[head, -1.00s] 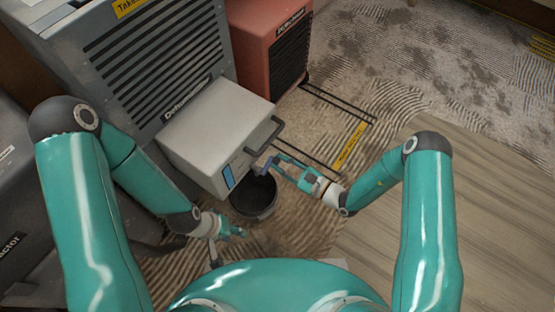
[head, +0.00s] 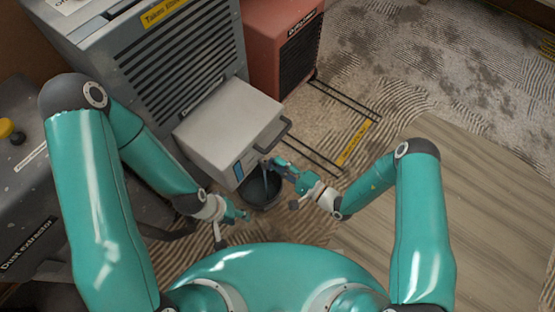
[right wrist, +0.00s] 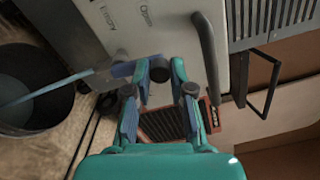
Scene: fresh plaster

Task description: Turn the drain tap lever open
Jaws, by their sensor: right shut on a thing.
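The tap (head: 267,163) sits low on the front of the pale grey tank (head: 222,120) of the dehumidifier. My right gripper (head: 276,163) is at the tap. In the right wrist view its fingers (right wrist: 160,76) are closed around a dark round-ended part (right wrist: 160,68), seemingly the drain tap lever; the fingers hide much of it. A pale blue stream (right wrist: 45,88) runs from there into the black bucket (right wrist: 62,112), also seen in the head view (head: 277,200). My left gripper (head: 243,215) is left of the bucket; its jaws are too small to judge.
A dark handle (head: 274,134) juts from the tank close to my right gripper. A red machine (head: 290,45) stands behind. Wood-look floor (head: 455,205) at right is clear. A dust extractor (head: 35,190) stands at left.

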